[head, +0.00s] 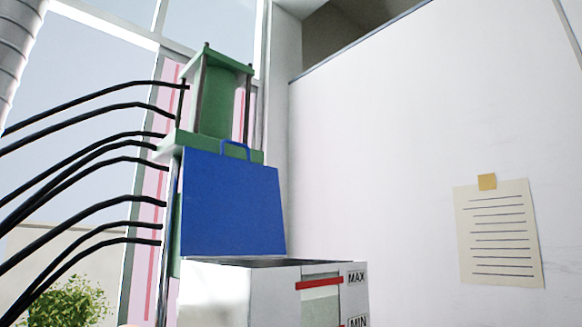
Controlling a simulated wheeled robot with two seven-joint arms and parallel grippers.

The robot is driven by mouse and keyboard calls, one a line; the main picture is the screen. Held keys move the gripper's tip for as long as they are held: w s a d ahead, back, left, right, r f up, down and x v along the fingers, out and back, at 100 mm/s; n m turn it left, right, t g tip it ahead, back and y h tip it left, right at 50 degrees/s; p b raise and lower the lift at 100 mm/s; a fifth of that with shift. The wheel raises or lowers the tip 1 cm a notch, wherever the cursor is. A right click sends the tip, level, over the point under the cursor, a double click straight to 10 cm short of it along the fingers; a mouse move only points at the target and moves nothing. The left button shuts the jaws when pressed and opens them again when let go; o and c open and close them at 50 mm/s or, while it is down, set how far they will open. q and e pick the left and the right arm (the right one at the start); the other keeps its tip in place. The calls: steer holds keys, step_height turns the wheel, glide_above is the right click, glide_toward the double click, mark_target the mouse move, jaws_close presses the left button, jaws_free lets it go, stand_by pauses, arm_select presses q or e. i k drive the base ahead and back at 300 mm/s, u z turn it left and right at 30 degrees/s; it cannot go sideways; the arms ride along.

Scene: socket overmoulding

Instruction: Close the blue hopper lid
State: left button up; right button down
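The blue hopper lid (232,203) stands open, nearly upright and tilted slightly, at the back edge of the hopper. It is a flat blue panel with a blue loop handle (236,148) on its top edge. The white hopper (240,292) is below it, with its dark opening (262,262) partly visible. The hopper's front has a level window (320,302) with a red line and MAX and MIN labels. Neither of my grippers is in view.
A green machine frame (222,98) with posts rises behind the lid. Several black hoses (80,160) run from the machine to the left. A white wall (390,150) with a paper note (498,232) is at the right. The space in front of the lid looks clear.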

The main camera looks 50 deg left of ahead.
mark_target(231, 209)
steer(key=u, duration=0.1)
steer(key=i, duration=1.4)
steer(key=u, duration=3.5)
